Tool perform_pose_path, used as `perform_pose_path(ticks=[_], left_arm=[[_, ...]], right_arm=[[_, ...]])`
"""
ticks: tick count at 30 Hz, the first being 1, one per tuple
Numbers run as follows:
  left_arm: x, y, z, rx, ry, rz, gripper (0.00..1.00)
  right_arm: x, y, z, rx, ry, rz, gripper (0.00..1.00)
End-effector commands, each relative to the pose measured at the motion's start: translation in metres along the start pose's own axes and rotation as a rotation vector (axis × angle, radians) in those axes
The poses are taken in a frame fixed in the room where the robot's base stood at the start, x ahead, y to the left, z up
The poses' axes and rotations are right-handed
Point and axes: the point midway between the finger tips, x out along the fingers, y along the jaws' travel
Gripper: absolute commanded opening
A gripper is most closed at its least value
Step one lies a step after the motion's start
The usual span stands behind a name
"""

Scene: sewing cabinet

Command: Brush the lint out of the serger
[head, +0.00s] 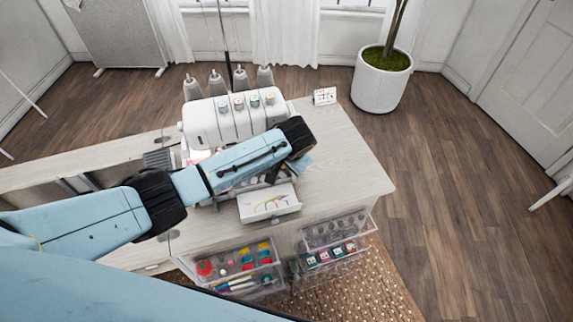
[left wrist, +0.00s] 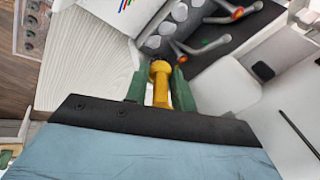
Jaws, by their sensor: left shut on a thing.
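The white serger (head: 222,122) stands on the pale table, with its cones and colored dials on top. My left arm crosses in front of its lower part and hides it in the head view. In the left wrist view my left gripper (left wrist: 159,84) has green fingers shut on a yellow-handled brush (left wrist: 160,90) with a dark tip. The tip points to the serger's dark opened section (left wrist: 215,35), which has grey levers with orange ends and several pale grey round lumps. I cannot tell whether the tip touches it. My right gripper is not in view.
Clear drawers (head: 240,265) with sewing supplies stick out below the table edge. A small card (head: 325,96) stands at the back right. The table's right side is clear.

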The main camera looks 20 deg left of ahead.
Motion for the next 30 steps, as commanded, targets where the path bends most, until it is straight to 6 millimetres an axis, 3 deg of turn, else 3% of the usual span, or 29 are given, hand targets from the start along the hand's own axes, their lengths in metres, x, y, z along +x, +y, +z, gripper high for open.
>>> perform_pose_path(ticks=[1,10,15,30], left_arm=[[0.010,0.004,0.002,0.000,0.001,-0.001,0.00],[0.039,0.014,0.009,-0.001,0.000,-0.002,0.00],[0.029,0.000,0.025,-0.002,-0.003,-0.001,0.00],[0.030,-0.029,0.078,-0.001,-0.003,-0.002,0.00]], right_arm=[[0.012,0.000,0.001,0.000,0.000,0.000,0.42],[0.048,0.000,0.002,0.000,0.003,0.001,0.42],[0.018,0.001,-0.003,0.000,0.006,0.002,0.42],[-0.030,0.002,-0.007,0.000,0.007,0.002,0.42]])
